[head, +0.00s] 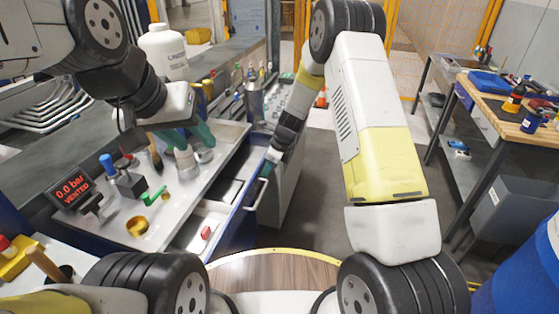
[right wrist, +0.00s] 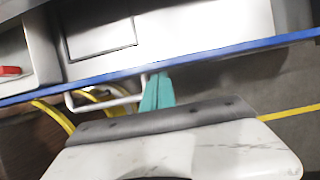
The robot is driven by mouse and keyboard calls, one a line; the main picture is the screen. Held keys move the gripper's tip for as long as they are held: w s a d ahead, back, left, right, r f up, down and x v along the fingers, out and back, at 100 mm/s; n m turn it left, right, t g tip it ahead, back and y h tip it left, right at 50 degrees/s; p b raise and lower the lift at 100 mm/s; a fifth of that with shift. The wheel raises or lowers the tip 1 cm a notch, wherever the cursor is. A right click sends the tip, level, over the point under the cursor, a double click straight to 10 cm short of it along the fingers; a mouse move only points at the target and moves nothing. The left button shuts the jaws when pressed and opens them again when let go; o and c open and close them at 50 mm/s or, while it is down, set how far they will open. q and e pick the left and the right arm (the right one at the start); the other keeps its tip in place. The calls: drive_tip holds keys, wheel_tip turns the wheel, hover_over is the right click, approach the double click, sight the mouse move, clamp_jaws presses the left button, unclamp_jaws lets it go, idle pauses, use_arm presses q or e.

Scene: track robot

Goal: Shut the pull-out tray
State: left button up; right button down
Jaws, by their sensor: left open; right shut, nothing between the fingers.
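The pull-out tray (head: 247,190) stands open from under the workbench, with a blue front and a pale handle (head: 261,193). The tray shows inner compartments, and its blue front edge (right wrist: 200,55) crosses the right wrist view. My right gripper (head: 268,167) is shut and empty at the tray front, by the far end of the handle. In the right wrist view its teal fingertips (right wrist: 157,80) reach the blue edge beside the handle (right wrist: 105,102); I cannot tell whether they touch. My left gripper (head: 193,152) is open above the workbench top, away from the tray.
A small red item (head: 206,232) lies in the tray. The workbench top holds a red-lit display (head: 72,192), a brass ring (head: 138,226) and a green part (head: 154,197). A wooden-topped table (head: 520,115) and a blue barrel (head: 530,265) stand at right. Floor between is clear.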

approach(230, 174)
drive_tip(key=x, duration=0.4)
drive_tip(key=shift+d+f, duration=0.1)
drive_tip(key=shift+f, duration=0.35)
drive_tip(key=shift+w+a, duration=0.15)
drive_tip(key=shift+a, duration=0.1)
